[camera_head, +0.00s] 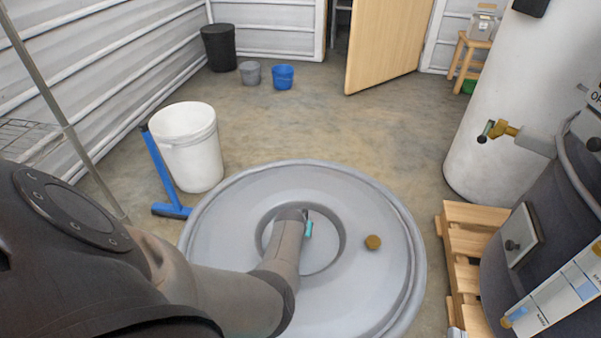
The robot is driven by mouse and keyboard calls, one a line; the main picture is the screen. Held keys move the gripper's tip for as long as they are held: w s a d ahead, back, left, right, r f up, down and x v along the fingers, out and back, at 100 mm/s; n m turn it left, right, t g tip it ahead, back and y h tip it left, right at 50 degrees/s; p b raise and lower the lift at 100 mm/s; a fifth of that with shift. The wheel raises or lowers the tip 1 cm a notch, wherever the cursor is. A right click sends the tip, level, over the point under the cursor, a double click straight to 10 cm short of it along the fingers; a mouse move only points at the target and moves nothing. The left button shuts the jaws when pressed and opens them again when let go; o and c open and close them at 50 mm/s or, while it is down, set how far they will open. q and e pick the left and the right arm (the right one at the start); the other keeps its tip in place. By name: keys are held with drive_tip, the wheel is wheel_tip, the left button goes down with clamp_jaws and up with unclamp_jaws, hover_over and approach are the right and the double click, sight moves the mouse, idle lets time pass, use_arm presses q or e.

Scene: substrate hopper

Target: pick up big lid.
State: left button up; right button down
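The big lid (370,285) is a wide round grey disc with a raised rim and a recessed ring in its middle. It fills the lower middle of the head view and looks level. A small brass-coloured knob (373,242) sits on its right half. A small teal piece shows there, and I cannot tell what the fingers hold.
A white bucket (190,150) and a blue-handled tool (163,175) stand left of the lid. A wooden pallet (460,250), a dark vessel (520,285) and a white tank (500,110) are at the right. Floor beyond the lid is clear up to small buckets (283,77).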

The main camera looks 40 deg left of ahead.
use_arm(q)
clamp_jaws()
idle(0.8)
drive_tip(key=shift+w+a+r, duration=0.15)
drive_tip(key=shift+r, duration=0.05)
drive_tip(key=shift+r, duration=0.15)
